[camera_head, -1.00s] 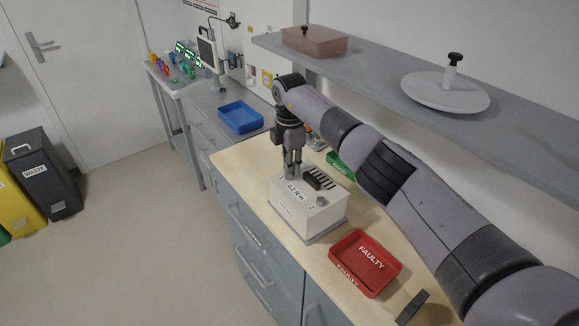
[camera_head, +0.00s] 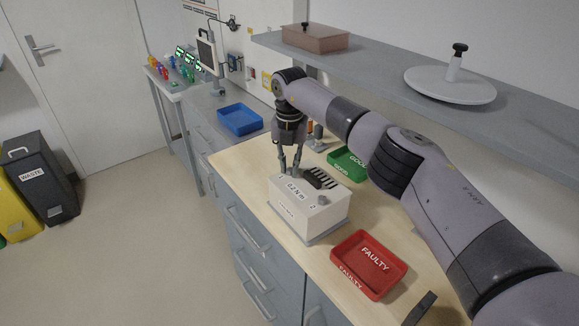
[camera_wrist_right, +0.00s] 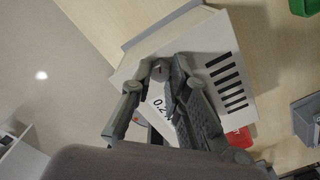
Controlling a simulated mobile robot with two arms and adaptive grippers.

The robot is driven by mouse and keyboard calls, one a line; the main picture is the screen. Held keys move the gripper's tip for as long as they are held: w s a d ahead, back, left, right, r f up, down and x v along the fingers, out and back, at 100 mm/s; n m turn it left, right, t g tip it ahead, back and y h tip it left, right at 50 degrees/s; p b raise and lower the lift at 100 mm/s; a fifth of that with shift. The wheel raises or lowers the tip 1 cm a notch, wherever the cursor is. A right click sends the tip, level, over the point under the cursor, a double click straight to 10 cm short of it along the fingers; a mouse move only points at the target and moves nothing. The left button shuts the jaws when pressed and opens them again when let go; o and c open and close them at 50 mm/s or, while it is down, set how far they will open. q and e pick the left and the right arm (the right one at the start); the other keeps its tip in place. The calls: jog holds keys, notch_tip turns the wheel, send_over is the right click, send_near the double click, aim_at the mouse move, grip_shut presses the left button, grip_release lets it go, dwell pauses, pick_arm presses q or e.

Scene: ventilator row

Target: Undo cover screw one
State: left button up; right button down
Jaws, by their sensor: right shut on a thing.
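The white ventilator unit (camera_head: 325,222) stands on the wooden worktop, with dark slots and a "0.2 N m" label (camera_head: 296,187) on top. A grey screw knob (camera_head: 323,200) sits near the top's front right corner, beside a mark that looks like "2". My right gripper (camera_head: 289,170) points down at the far left corner of the top, shut on a small grey piece there, apparently cover screw one. In the wrist view my right gripper (camera_wrist_right: 158,82) stands over the unit (camera_wrist_right: 212,45), its fingers hiding most of that piece. My left gripper is out of view.
A red FAULTY tray (camera_head: 337,264) lies in front of the unit and a green GOOD tray (camera_head: 362,172) behind it. A blue tray (camera_head: 240,133) is on the grey counter at far left. A shelf (camera_head: 385,72) overhangs the worktop.

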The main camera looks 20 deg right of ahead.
jog(key=n, duration=0.4)
jog(key=shift+n+b, duration=0.3)
jog(key=shift+b, duration=0.05)
jog(key=n, duration=0.3)
jog(key=shift+n, duration=0.4)
jog(key=n, duration=0.4)
jog(key=shift+b, duration=0.3)
jog(key=shift+r+n, duration=0.1)
jog(key=shift+n, duration=2)
jog(key=c, duration=1.5)
grip_release()
